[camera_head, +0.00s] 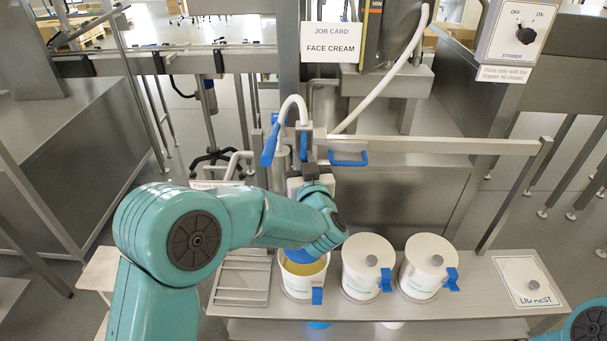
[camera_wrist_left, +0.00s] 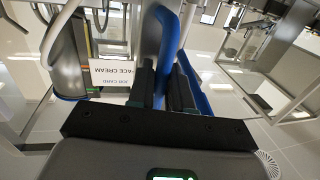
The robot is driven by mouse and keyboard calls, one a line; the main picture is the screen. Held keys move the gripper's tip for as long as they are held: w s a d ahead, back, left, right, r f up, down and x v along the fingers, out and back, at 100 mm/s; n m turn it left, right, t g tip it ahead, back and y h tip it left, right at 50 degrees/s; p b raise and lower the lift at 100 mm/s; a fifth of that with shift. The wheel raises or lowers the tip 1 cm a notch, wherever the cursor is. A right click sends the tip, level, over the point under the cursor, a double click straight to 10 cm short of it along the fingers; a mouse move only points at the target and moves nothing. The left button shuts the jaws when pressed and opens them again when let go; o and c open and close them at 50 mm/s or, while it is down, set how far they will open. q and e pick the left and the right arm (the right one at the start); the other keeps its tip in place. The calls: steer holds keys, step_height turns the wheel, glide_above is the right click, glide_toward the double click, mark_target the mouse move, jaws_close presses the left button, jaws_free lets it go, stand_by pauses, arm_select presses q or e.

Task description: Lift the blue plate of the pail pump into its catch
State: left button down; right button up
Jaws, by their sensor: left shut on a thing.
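My left gripper (camera_head: 310,168) reaches the pump's upright behind the pails. In the left wrist view its black fingers (camera_wrist_left: 165,88) are shut on a blue bar-like part (camera_wrist_left: 167,35), which looks like a pump handle. The blue plate (camera_head: 303,256) shows partly at the mouth of the open white pail (camera_head: 298,288), beneath my forearm, with yellowish cream around it. How deep it sits is hidden. A blue catch-like loop (camera_head: 348,160) sticks out to the right of the upright. My right gripper is out of view; only part of my right arm shows at the lower right.
Two lidded white pails (camera_head: 367,266) (camera_head: 428,266) stand right of the open pail on the steel bench. A lid rest card (camera_head: 531,283) lies at the right end, a wire rack (camera_head: 240,280) at the left. A white hose (camera_head: 385,75) and a horizontal rail (camera_head: 440,145) are behind.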

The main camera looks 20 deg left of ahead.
mark_target(304, 147)
arm_select(q)
step_height(304, 147, up, 4)
steer(key=shift+r+p, duration=0.15)
steer(key=shift+p, duration=0.5)
steer(key=shift+a+r, duration=0.1)
steer(key=shift+r, duration=0.05)
steer(key=shift+w+r, duration=0.1)
steer(key=c, duration=1.2)
jaws_free()
steer(key=shift+f, duration=0.2)
